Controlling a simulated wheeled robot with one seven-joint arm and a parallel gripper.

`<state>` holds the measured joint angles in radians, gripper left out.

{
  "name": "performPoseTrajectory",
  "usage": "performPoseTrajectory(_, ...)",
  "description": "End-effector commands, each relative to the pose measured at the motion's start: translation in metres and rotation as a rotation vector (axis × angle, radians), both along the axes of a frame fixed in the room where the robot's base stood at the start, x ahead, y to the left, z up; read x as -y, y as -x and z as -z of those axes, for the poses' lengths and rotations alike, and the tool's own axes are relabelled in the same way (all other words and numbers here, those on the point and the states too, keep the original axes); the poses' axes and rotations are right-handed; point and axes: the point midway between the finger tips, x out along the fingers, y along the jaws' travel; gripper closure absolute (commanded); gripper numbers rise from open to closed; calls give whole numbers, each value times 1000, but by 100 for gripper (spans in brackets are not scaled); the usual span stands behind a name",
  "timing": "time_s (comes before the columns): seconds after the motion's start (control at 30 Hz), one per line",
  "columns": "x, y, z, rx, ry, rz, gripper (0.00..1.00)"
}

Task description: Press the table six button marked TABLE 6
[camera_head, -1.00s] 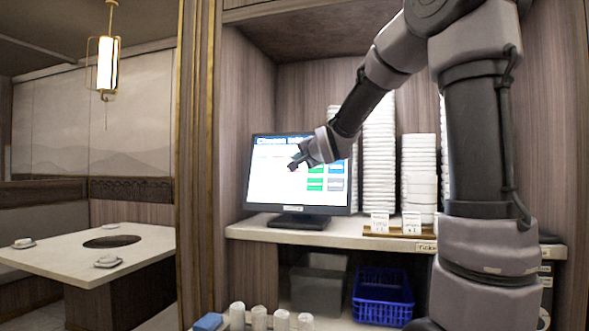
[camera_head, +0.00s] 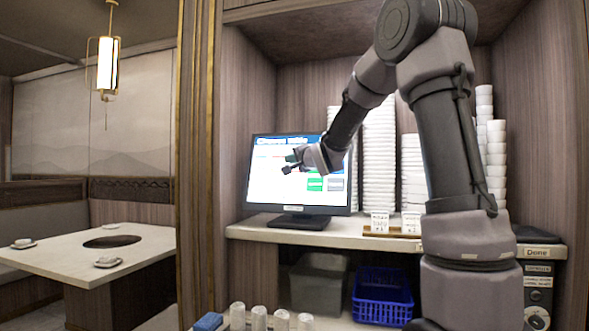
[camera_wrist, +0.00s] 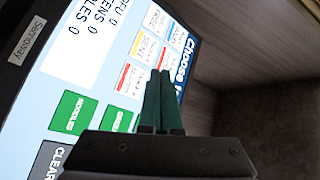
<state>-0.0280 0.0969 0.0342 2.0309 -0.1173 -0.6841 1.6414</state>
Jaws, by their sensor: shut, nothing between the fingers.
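A touch screen (camera_head: 268,185) stands on the counter, its header partly readable as "Choose". My gripper (camera_head: 287,165) is in front of its upper middle, shut and empty; the hand covers some buttons. In the wrist view, the shut fingers (camera_wrist: 160,78) overlap the right part of the tilted screen (camera_wrist: 55,80). Around them are white buttons with coloured stripes, green buttons (camera_wrist: 73,114) and a grey CLEAR button (camera_wrist: 48,160). I cannot read a button marked TABLE 6. I cannot tell whether the fingertips touch the screen.
Stacks of white dishes (camera_head: 379,170) stand right of the screen, with small cards (camera_head: 380,222) before them. A blue basket (camera_head: 382,300) and a grey bin (camera_head: 318,285) are below the counter (camera_head: 345,235). A dining table (camera_head: 75,250) is at the left.

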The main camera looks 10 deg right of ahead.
Motion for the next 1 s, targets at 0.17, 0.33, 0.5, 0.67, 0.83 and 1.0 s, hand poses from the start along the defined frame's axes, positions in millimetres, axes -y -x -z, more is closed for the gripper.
performPoseTrajectory(0.17, 13, -22, 8, 0, 2, 0, 100)
performPoseTrajectory(0.33, 22, -38, 13, 0, 2, 0, 100)
performPoseTrajectory(0.5, 25, -45, 16, 1, 1, -1, 100)
performPoseTrajectory(0.67, 26, -47, 16, 0, 1, -2, 100)
performPoseTrajectory(0.83, 26, -47, 16, 0, 1, -2, 100)
performPoseTrajectory(1.0, 26, -47, 16, 1, 1, -1, 100)
